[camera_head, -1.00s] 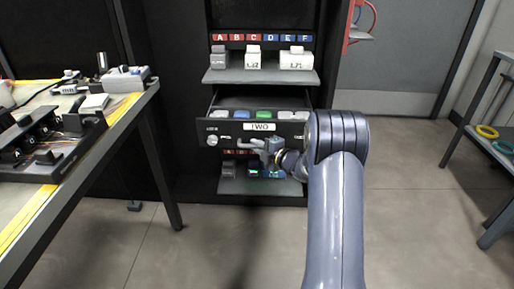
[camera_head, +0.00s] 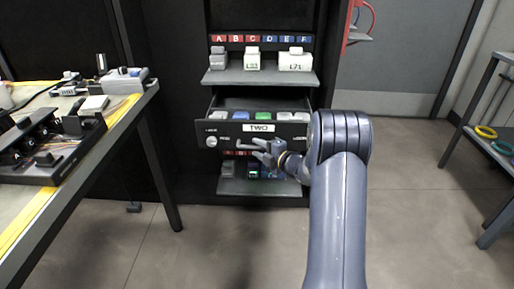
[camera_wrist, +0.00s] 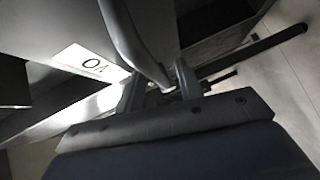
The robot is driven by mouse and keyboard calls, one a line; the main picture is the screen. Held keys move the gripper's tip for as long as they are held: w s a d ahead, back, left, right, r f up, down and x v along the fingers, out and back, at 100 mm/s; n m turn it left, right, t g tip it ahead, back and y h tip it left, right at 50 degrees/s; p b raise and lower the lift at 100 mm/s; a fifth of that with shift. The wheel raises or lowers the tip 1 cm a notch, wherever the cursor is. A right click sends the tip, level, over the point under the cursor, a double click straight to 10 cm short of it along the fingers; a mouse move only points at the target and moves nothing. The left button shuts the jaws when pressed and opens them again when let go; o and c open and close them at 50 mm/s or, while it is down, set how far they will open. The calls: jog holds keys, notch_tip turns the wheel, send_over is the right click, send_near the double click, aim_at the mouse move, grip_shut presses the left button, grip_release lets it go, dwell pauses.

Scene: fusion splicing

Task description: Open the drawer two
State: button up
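The drawer labelled TWO (camera_head: 228,129) is pulled out of the black cabinet, with its inside and contents showing from above. Its white label also shows in the wrist view (camera_wrist: 90,62), next to the curved metal handle (camera_wrist: 132,42). My gripper (camera_head: 256,149) is in front of the drawer's face, just below the label. Its fingers are spread apart. In the wrist view my gripper (camera_wrist: 160,88) has a finger on each side of the handle's near end. I cannot tell whether either finger touches it.
Above the drawer a shelf (camera_head: 262,77) holds labelled boxes under a strip of letters. A lower shelf (camera_head: 262,187) holds small items. A workbench (camera_head: 130,104) with devices stands at left, and another table (camera_head: 486,142) at right. The floor between is clear.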

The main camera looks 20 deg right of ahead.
jog(key=p+v, duration=0.2)
jog(key=v, duration=0.7)
jog(key=shift+s, duration=0.25)
jog(key=b+x, duration=0.2)
jog(key=x, duration=0.8)
jog(key=shift+w+b, duration=0.1)
jog(key=shift+b, duration=0.2)
jog(key=shift+w+a, duration=0.1)
jog(key=shift+w, duration=0.4)
jog(key=shift+s+f, duration=0.1)
